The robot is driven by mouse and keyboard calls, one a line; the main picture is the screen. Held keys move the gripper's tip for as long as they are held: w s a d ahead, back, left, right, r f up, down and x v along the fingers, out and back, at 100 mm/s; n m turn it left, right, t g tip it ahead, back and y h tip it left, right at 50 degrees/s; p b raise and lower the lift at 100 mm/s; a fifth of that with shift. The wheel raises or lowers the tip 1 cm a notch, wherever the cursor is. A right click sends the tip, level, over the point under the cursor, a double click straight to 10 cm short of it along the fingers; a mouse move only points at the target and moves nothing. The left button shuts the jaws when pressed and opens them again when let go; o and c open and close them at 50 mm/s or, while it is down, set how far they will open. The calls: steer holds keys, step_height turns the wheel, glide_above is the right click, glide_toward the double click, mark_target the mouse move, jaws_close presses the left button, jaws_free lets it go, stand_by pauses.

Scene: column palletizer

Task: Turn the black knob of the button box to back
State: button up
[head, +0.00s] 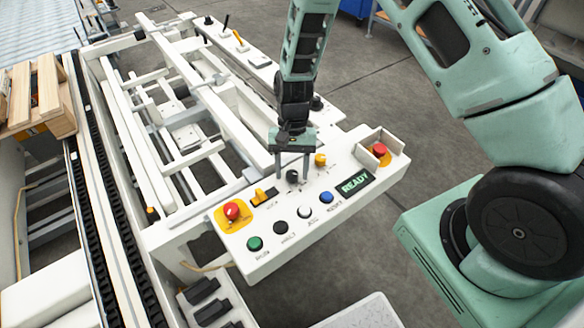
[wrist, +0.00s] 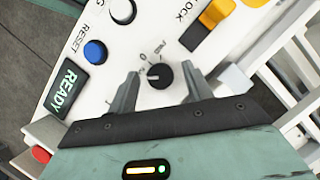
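The white button box (head: 268,236) stands in the middle of the head view. Its black knob (wrist: 159,75) sits on the panel in the wrist view, with a white pointer mark on it and small lettering beside it, partly legible. The knob also shows in the head view (head: 292,176). My gripper (wrist: 158,92) is open, with one finger on each side of the knob and a visible gap to it on both sides. In the head view my gripper (head: 292,172) points down over the panel. I cannot tell how far the fingertips are above the panel.
Close to the knob are a yellow switch (head: 264,195), a yellow knob (head: 320,159) and a READY display (head: 355,184). A guarded red button (head: 379,150) is at right.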

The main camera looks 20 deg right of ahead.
steer(key=b+v, duration=0.1)
steer(key=v, duration=1.6)
steer(key=shift+r, duration=0.2)
steer(key=s+a+r+n+t, duration=0.1)
steer(key=s+a+r+n, duration=0.2)
steer(key=s+a, duration=0.3)
steer(key=s+a+r+n+t, duration=0.1)
steer(key=s+a+r+n, duration=0.25)
steer(key=s, duration=0.35)
steer(key=s+n+t+h, duration=0.1)
steer(key=s+n, duration=0.5)
steer(key=s, duration=0.7)
steer(key=shift+s+r+t, duration=0.2)
steer(key=shift+r+t, duration=0.25)
steer(key=shift+t, duration=0.05)
